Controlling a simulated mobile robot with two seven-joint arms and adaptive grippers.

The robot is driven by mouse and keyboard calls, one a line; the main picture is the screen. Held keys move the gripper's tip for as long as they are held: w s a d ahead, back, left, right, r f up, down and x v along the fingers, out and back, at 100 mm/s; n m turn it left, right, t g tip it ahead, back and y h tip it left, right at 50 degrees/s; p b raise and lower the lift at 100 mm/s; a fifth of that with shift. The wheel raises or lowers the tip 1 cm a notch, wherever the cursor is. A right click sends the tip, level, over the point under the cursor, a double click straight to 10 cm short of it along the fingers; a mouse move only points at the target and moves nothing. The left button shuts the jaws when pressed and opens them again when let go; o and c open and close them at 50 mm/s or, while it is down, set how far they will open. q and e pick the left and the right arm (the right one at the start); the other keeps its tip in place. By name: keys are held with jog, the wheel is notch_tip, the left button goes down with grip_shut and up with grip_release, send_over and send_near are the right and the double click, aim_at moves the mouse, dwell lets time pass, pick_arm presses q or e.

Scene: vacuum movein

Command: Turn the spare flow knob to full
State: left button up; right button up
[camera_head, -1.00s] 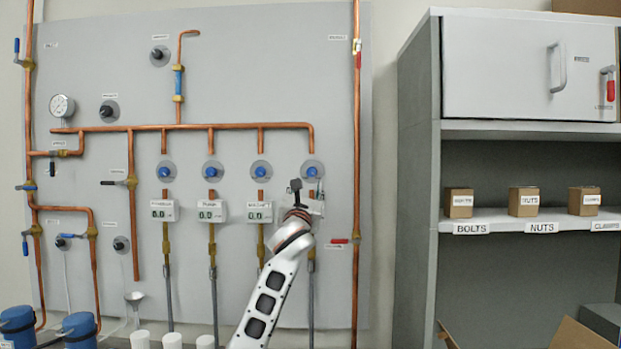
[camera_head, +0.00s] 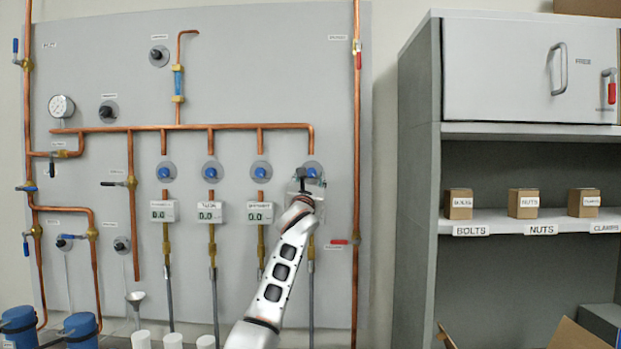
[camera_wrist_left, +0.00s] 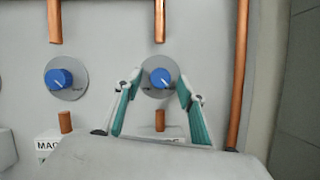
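The rightmost blue flow knob (camera_head: 311,172) of the row sits on a round grey plate on the wall panel; its lower part is partly hidden behind my left gripper. My left gripper (camera_head: 311,180) is raised in front of this knob. In the left wrist view the same knob (camera_wrist_left: 161,78) shows with a pale pointer mark, and the two teal-padded fingers of my left gripper (camera_wrist_left: 158,98) stand open on either side and below it. I cannot tell whether they touch it. The knob's own label is too small to read. My right gripper is not in view.
Three similar blue knobs (camera_head: 260,171) with digital readouts (camera_head: 260,213) line the panel to the left. A vertical copper pipe (camera_head: 356,120) runs close on the right. A grey shelf unit (camera_head: 428,190) with small boxes stands further right.

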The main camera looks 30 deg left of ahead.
pick_arm(q)
jog(key=c, duration=1.1)
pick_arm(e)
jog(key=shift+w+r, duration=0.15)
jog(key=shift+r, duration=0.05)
